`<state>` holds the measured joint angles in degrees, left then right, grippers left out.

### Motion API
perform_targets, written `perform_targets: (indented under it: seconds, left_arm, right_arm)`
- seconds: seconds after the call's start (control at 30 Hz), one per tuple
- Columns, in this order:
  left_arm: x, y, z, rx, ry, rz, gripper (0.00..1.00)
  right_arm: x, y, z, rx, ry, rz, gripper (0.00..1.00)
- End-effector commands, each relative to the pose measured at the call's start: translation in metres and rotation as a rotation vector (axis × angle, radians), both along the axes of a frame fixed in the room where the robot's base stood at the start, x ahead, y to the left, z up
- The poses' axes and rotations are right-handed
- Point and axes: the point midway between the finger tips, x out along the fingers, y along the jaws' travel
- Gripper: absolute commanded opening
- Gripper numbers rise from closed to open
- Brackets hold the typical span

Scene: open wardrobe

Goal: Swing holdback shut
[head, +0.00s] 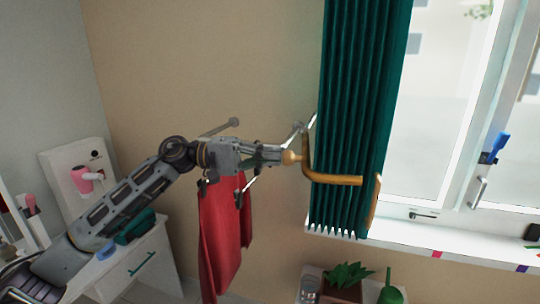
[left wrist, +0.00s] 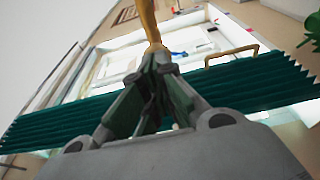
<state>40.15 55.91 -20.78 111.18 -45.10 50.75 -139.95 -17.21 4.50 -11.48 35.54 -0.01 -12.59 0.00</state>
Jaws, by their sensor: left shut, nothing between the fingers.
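My right gripper is out of view.
A window (head: 440,110) with a white sill (head: 450,240) is at the right. A red cloth (head: 219,235) hangs below my left gripper. Wall hooks (head: 234,122) show above it. A planter (head: 341,290) stands below the curtain. A white drawer unit (head: 140,262) is at the lower left.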

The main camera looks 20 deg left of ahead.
Motion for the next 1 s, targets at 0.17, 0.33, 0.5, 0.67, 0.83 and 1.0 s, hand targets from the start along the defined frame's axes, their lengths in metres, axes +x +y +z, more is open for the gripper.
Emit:
perform_targets:
  seconds: [0.17, 0.33, 0.5, 0.67, 0.83, 1.0]
  left_arm:
    - [0.000, 0.000, 0.000, 0.000, 0.000, 0.000, 0.00]
    - [0.000, -0.001, 0.000, -0.001, 0.000, -0.001, 0.00]
    - [-0.002, -0.006, -0.001, -0.001, -0.001, -0.001, 0.00]
    - [-0.004, -0.014, -0.001, -0.002, -0.002, -0.002, 0.00]
    - [-0.006, -0.027, -0.002, -0.002, -0.002, -0.006, 0.00]
    - [-0.007, -0.045, -0.002, -0.002, -0.003, -0.013, 0.00]
  right_arm:
    - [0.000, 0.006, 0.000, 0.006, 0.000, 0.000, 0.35]
    - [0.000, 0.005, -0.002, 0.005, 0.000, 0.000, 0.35]
    - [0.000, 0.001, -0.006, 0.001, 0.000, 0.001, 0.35]
    - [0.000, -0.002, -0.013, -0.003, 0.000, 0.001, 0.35]
    - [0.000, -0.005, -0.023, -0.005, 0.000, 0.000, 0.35]
    - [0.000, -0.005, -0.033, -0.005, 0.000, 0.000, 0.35]
